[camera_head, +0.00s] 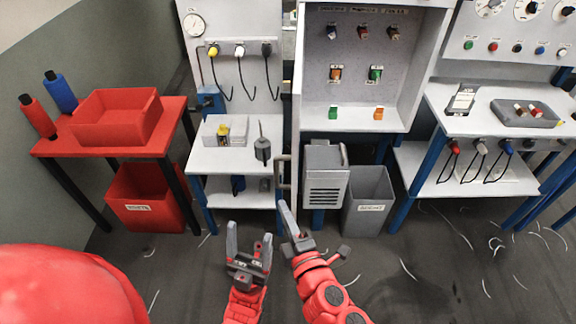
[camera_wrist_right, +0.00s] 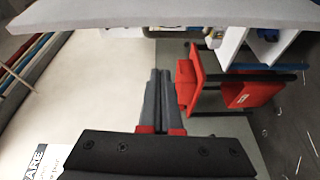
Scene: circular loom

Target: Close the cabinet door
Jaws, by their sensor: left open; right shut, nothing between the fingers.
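The cabinet (camera_head: 375,60) stands upright in the middle of the head view, and its shelved inside is exposed. Its door (camera_head: 297,110) is open and seen nearly edge-on at the cabinet's left side, with a grey handle (camera_head: 280,172) low on its left face. My right gripper (camera_head: 289,207) is shut and empty just below the handle; whether it touches the door is unclear. In the right wrist view its closed fingers (camera_wrist_right: 160,78) lie in front of a broad pale panel (camera_wrist_right: 95,85), probably the door. My left gripper (camera_head: 250,236) is open and empty, lower and to the left.
A red table (camera_head: 110,143) with a red tray stands left, above a red bin (camera_head: 150,200). A grey box (camera_head: 324,175) and a grey bin (camera_head: 368,205) stand below the cabinet. A workbench (camera_head: 480,125) is right. The floor in front is mostly clear.

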